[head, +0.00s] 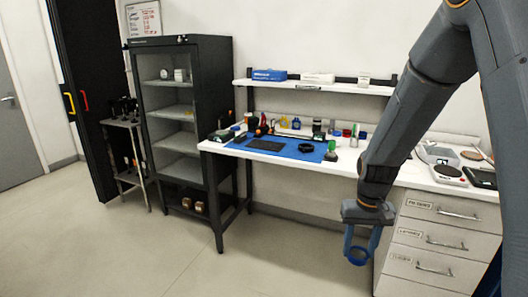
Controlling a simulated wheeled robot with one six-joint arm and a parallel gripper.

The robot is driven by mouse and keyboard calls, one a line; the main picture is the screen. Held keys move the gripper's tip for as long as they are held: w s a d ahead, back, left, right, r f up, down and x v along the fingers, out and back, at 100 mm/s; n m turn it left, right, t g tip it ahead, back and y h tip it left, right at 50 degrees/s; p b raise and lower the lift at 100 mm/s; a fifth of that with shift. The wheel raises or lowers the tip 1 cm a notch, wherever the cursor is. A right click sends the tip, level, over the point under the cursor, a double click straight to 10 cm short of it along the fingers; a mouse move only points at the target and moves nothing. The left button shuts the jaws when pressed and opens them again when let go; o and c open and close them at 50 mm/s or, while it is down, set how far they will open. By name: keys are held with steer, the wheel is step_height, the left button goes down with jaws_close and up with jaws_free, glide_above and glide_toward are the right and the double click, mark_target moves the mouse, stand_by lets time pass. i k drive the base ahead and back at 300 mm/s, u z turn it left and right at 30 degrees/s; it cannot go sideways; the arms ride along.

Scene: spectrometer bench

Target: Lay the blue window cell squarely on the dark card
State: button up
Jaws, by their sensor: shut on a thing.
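My gripper (360,248) hangs in front of the drawer unit, at the lower right of the head view. It points down and is shut on a small blue ring-shaped thing, which looks like the blue window cell (359,262). The cell is in the air, below bench height in the picture and well apart from the bench mat. A dark flat rectangle, which looks like the dark card (266,145), lies on the blue mat (291,155) on the white bench. Details of both are too small to tell.
A black round thing (305,147) lies on the mat, right of the card. A green-topped bottle (331,150) stands at the mat's right end. Several small items line the mat's back. Balances (450,173) stand at the right, above the drawers (437,240). The floor at left is clear.

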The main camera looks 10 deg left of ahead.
mark_target(266, 144)
steer(key=u, duration=0.55)
steer(key=i, duration=0.45)
steer(key=u, duration=0.85)
steer(key=i, duration=1.25)
steer(key=z, duration=0.4)
